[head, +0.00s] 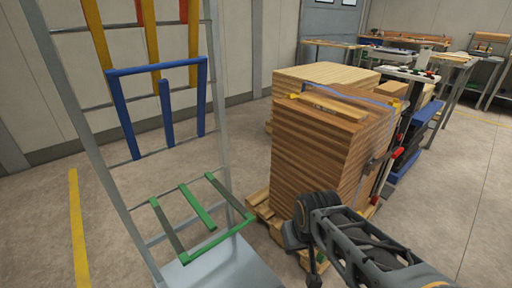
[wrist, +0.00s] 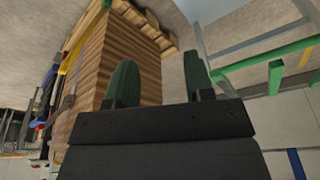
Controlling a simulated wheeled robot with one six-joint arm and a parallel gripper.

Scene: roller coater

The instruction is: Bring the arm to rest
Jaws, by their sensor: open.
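My gripper shows in the wrist view (wrist: 160,82) with its two green fingers spread apart and nothing between them. In the head view my dark arm reaches in from the lower right, and its end is in front of the stack of wooden boards (head: 325,150); the fingers are mostly hidden there. In the wrist view the board stack (wrist: 95,80) is on the left, behind the left finger. I cannot tell the exact gap between the gripper and the stack.
A grey rack (head: 105,165) with yellow, blue (head: 165,105) and green (head: 197,209) frames stands at the left. The stack sits on a pallet (head: 262,208). Workbenches (head: 455,58) stand at the back right. The floor (head: 470,190) at right is clear.

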